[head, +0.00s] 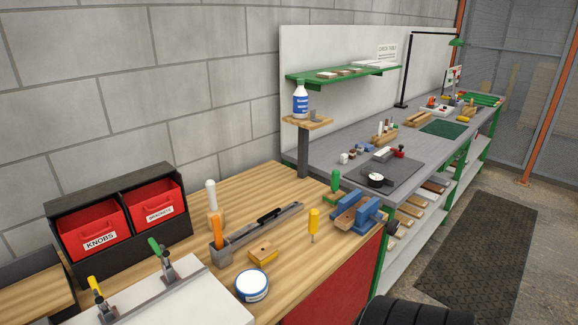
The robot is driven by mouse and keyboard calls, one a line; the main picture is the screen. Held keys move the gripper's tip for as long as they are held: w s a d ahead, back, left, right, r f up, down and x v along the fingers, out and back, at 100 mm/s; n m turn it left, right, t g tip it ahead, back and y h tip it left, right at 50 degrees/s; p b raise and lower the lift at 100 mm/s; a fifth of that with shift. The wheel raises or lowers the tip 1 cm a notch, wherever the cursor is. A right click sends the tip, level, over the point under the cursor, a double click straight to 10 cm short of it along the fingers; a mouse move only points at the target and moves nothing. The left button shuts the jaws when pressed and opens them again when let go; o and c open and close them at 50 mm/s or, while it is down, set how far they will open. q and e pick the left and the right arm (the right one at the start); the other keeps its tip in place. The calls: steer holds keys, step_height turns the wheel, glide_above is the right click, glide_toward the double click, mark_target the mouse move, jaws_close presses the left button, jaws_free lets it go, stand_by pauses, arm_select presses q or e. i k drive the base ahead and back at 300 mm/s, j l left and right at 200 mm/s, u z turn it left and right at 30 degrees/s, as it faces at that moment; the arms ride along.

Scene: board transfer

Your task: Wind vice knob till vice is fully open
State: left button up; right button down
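The blue vice (364,216) sits at the right front corner of the wooden bench in the head view. Light wood-coloured pieces show at its jaws. I cannot tell how wide the gap between the jaws is. Its knob is too small or hidden to make out clearly. Neither my left nor my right gripper is in view, and nothing is seen touching the vice.
The wooden bench (268,180) also holds a yellow-handled tool (314,221), a small wooden block (263,253), a round white tin (252,286) and a grey tool rail (262,224). Red bins (95,228) stand left. A grey workbench (335,150) runs behind; a dark floor mat (480,245) lies right.

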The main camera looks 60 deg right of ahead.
mark_target(392, 226)
steer(key=z, duration=2.6)
steer(key=i+l+u, duration=0.1)
steer(key=u, duration=0.35)
steer(key=i+l+u, duration=0.1)
steer(key=u, duration=0.35)
steer(key=l+u, duration=0.2)
steer(key=u, duration=0.2)
